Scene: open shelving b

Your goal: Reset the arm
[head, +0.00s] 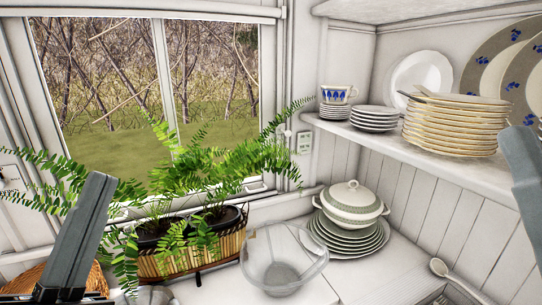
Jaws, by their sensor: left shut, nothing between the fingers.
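My left gripper (97,184) stands upright at the left of the head view, in front of the fern and the window. Its grey fingers are together with nothing between them. At the right edge, a grey part of my right arm or gripper (524,172) is cut off by the frame, in front of the shelf. I cannot tell whether its fingers are open or shut.
A fern in a woven basket (190,262) stands by the window. A clear glass bowl (284,260), a lidded tureen (350,203) on stacked plates and a spoon (455,278) are on the counter. Crockery, including a plate stack (455,128), fills the shelf (400,145).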

